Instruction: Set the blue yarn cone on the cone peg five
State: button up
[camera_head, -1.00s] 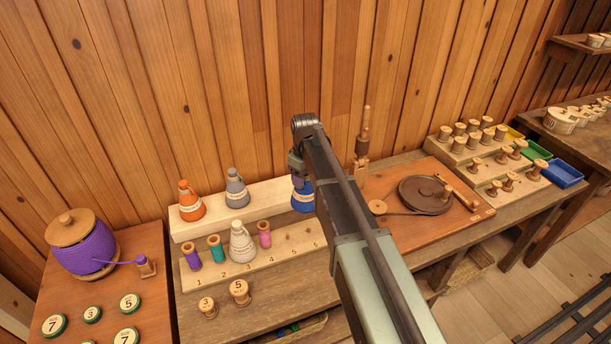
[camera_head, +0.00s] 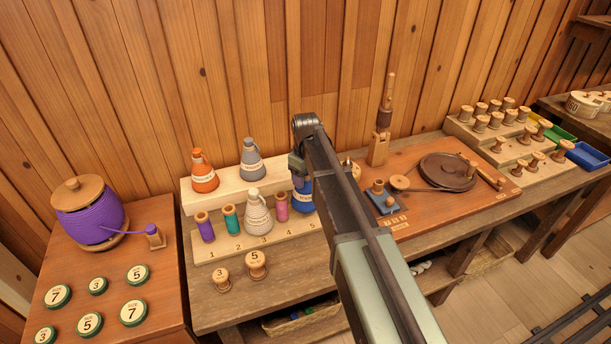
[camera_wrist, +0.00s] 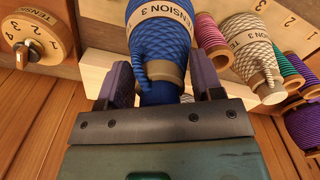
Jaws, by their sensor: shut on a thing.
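The blue yarn cone (camera_head: 302,197) hangs at the end of my arm, over the right part of the numbered peg board (camera_head: 225,254). My gripper (camera_wrist: 162,85) is shut on its narrow end in the wrist view, where the cone (camera_wrist: 160,45) shows a "TENSION 3" band and its wide end points away from me. In the head view my arm hides part of the cone. Cone peg five is hidden behind the cone and arm, so I cannot tell whether the cone touches it.
A purple spool (camera_head: 205,227), a teal spool (camera_head: 231,219), a cream cone (camera_head: 257,212) and a pink spool (camera_head: 281,207) stand on the board. Orange (camera_head: 204,172) and grey (camera_head: 251,160) cones stand on the shelf behind. Two wooden spools (camera_head: 256,264) stand in front.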

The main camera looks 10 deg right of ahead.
jog(key=shift+f, duration=0.65)
jog(key=shift+b, duration=0.3)
jog(key=shift+f+b, duration=0.9)
jog(key=shift+f, duration=0.05)
jog(key=shift+f+b, duration=0.6)
jog(key=o, duration=1.2)
jog(key=shift+o, duration=0.2)
jog(key=shift+r, duration=0.1)
notch_tip(320, 180, up, 11)
jog(key=p, duration=1.1)
